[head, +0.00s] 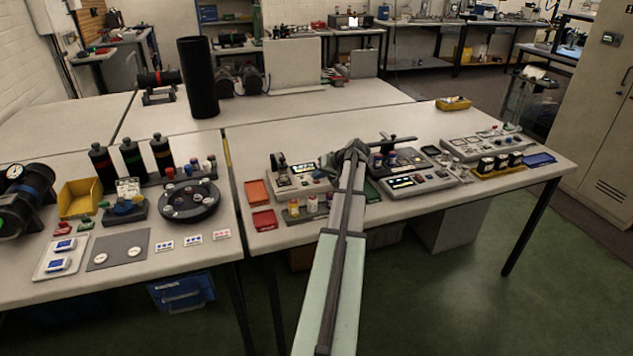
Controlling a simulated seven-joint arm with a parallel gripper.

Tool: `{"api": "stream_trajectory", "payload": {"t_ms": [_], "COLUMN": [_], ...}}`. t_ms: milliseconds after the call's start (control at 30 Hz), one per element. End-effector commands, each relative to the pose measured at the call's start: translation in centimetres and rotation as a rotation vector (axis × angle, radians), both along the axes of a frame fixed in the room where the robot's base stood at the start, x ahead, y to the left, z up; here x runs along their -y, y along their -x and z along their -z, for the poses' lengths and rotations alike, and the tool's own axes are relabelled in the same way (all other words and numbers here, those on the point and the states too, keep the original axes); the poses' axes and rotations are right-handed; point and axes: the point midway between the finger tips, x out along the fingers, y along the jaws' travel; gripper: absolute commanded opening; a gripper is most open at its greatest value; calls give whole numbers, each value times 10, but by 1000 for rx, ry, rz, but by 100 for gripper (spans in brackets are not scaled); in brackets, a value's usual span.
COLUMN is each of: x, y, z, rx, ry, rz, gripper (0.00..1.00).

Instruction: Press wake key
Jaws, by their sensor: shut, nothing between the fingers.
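No key marked wake can be made out at this size. A pale console (300,186) with a lit display stands on the right-hand bench, left of my arm's end. A second pale console (424,184) with a lit display lies right of my arm. A third pale console (481,147) with small controls sits farther right. My gripper (352,156) is at the far end of my arm, over the bench between the first two consoles. It is shut and empty. My arm hides much of the gripper and the bench below it; contact with anything cannot be told.
Red trays (264,220) and small jars lie near the front edge. A yellow bin (453,104) stands at the back right. The back of the right bench is mostly clear.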

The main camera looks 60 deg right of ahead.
Motion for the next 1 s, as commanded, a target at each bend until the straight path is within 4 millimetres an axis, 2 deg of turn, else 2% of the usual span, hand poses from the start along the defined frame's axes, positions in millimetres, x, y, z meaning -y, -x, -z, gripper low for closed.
{"api": "stream_trajectory", "payload": {"t_ms": [567,1000], "x": [0,0], "y": [0,0], "z": [2,-13], "rx": [0,-1], "ry": [0,-1], "rz": [0,-1], "gripper": [0,0]}}
